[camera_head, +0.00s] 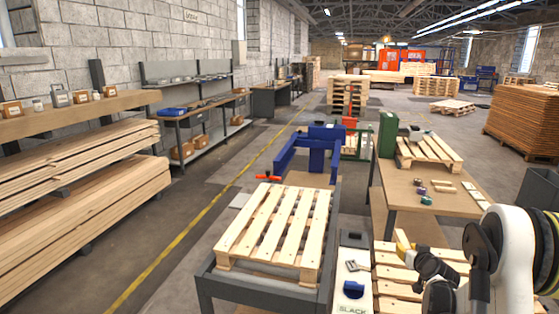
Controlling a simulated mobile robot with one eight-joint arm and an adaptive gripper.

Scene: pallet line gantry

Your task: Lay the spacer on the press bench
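My gripper (414,256) is at the lower right, seen from behind, with dark fingers over a slatted pallet. A small yellow piece (402,240) shows right at its fingertips; I cannot tell whether it is gripped or whether it is the spacer. A wooden-topped bench (405,184) stands beyond my gripper and bears a pallet (430,151), small wooden blocks (444,189), a purple piece (421,190) and a green piece (426,200). A dark-framed table (212,286) on the left bears another pallet (275,228), with a blue press-like frame (312,150) behind it. Which one is the press bench is not clear.
A narrow panel marked SLACK (352,276), with a blue part on it, stands between the framed table and the pallet (392,275) under my gripper. A green post (388,135) rises at the bench's far left corner. Timber racks (80,215) line the left; an aisle lies between.

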